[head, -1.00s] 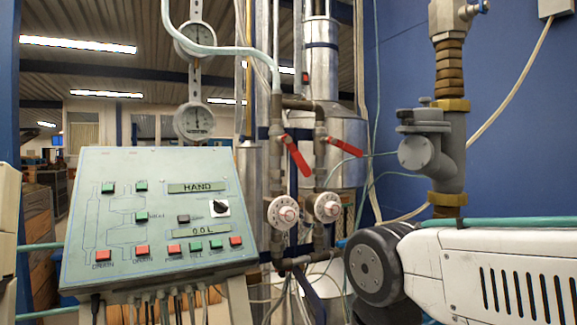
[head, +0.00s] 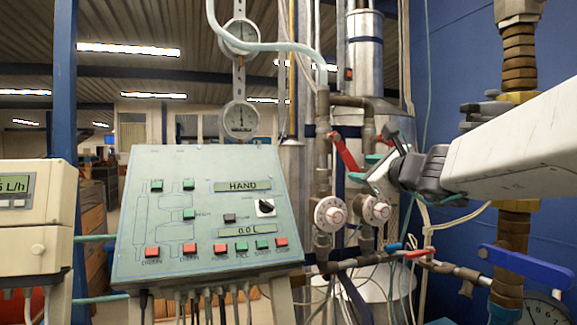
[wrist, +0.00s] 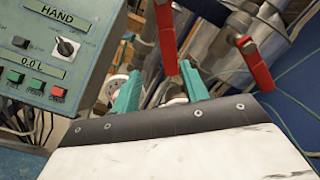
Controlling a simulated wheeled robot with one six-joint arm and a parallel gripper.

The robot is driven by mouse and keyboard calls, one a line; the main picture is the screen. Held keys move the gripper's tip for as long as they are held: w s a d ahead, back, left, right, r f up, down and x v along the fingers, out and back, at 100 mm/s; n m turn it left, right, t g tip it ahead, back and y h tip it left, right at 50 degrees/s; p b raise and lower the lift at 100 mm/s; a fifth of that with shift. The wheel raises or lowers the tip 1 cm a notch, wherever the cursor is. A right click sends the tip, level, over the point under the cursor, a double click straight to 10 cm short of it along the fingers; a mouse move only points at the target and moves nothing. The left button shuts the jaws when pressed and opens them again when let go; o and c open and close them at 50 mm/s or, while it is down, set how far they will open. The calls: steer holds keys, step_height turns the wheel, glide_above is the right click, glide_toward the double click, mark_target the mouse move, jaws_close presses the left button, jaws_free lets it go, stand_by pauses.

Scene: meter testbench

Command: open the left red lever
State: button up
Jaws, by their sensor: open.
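The left red lever (head: 345,152) slants down and to the right from its valve on the left pipe. My gripper (head: 366,167) is open, with teal fingers, close to the lever's lower end. In the wrist view the left red lever (wrist: 165,35) hangs down with its lower end between the fingertips (wrist: 160,76) in the picture. I cannot tell whether the fingers touch it. A second red lever (wrist: 255,65) is to the right, outside the fingers. In the head view my gripper hides that second lever.
Two white round dials (head: 331,214) sit on the pipes below the levers. A control panel (head: 200,215) with buttons stands at the left, and a beige box (head: 36,215) beyond it. A blue-handled valve (head: 528,267) and thick pipe are at the right.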

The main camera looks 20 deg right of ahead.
mark_target(353, 165)
steer(key=shift+m+h, duration=0.3)
steer(key=shift+m, duration=0.3)
steer(key=w, duration=0.5)
steer(key=w+d, duration=0.1)
steer(key=w, duration=0.2)
steer(key=shift+d+r, duration=0.1)
steer(key=shift+r, duration=0.1)
jaws_close()
